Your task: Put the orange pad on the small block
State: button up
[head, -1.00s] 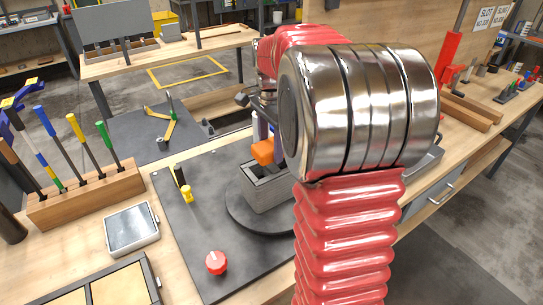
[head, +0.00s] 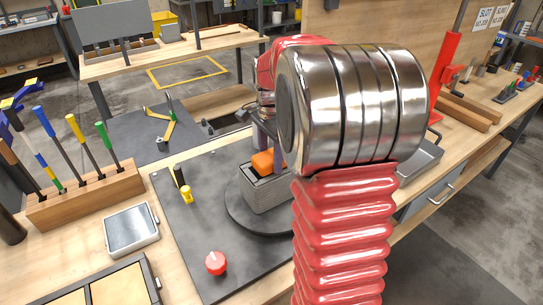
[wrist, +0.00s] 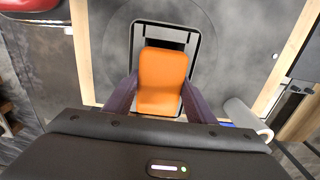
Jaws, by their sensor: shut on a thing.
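The orange pad (head: 262,162) is between the fingers of my gripper (wrist: 160,97), which is shut on it; the pad also shows in the wrist view (wrist: 162,72). The small block (head: 268,194) is a grey, layered, hollow box on a dark round plate (head: 236,211). The pad is at the block's top opening, lower part hidden by the near wall in the head view. I cannot tell whether it touches the block. In the wrist view, the pad covers part of the rectangular opening. My arm hides part of the gripper and the plate's right side in the head view.
On the dark mat stand a red knob (head: 216,263) and a yellow-and-black piece (head: 184,188). A wooden rack of tools (head: 87,194) and a grey-topped tray (head: 131,229) are left. A metal tray (head: 421,160) lies right, behind my arm. The mat's front left is mostly clear.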

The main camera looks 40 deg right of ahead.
aim_at(268, 158)
jog(key=o, duration=0.9)
jog(key=shift+o, duration=0.2)
notch_tip(268, 158, up, 12)
dwell(0.6)
jog(key=s+a+n+t, duration=0.1)
jog(key=s+a+n, duration=0.35)
jog(key=a, duration=0.25)
jog(key=s+a+n+t, duration=0.2)
jog(key=s+a+n, duration=0.1)
jog(key=a+n, duration=0.3)
jog(key=s+a+f+n+t, duration=0.2)
jog(key=s+a+f+n, duration=0.3)
jog(key=s+a+n, duration=0.3)
jog(key=shift+s+a+f+t, duration=0.3)
jog(key=shift+s+a, duration=0.6)
jog(key=shift+s, duration=0.35)
